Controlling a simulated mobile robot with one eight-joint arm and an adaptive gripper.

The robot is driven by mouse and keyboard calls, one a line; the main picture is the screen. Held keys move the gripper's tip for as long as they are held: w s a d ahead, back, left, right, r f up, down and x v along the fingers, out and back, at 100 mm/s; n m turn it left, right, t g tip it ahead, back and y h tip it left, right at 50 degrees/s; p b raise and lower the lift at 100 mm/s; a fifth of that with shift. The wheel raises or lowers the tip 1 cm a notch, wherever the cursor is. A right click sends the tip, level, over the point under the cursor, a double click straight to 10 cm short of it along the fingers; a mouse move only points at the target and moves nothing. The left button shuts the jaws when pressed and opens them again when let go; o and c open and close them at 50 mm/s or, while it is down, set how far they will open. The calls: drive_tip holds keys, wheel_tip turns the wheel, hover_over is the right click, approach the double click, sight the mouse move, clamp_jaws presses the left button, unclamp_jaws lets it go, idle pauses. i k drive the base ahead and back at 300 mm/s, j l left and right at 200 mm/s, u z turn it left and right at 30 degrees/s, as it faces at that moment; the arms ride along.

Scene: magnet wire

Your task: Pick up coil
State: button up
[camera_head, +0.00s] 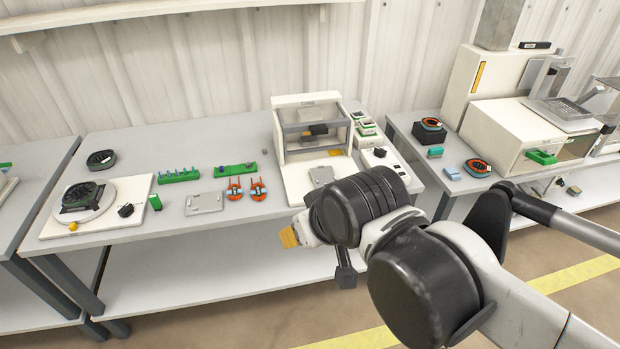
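Coil-like rings show in the head view. One orange-and-dark ring (432,125) sits on a black block on the right table. Another orange-and-dark ring (478,168) lies on the front part of that table. A black ring (101,158) lies at the back left of the left table. I cannot tell which one the task calls the coil. My gripper (318,255) is in front of the left table's front edge, apart from all these rings.
A round black fixture (82,202) stands on a white base at left. Green racks (178,175), orange-handled pliers (258,188) and a white framed machine (312,130) stand on the left table. A white box machine (525,135) fills the right table's back.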

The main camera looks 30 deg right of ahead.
sight(234, 192)
drive_tip(key=i+j+z, duration=0.15)
drive_tip(key=i+j, duration=0.15)
drive_tip(key=i+j+z, duration=0.2)
drive_tip(key=j, duration=0.2)
drive_tip(key=i+j+z, duration=0.15)
drive_tip(key=i+j, duration=0.15)
drive_tip(key=j, duration=0.1)
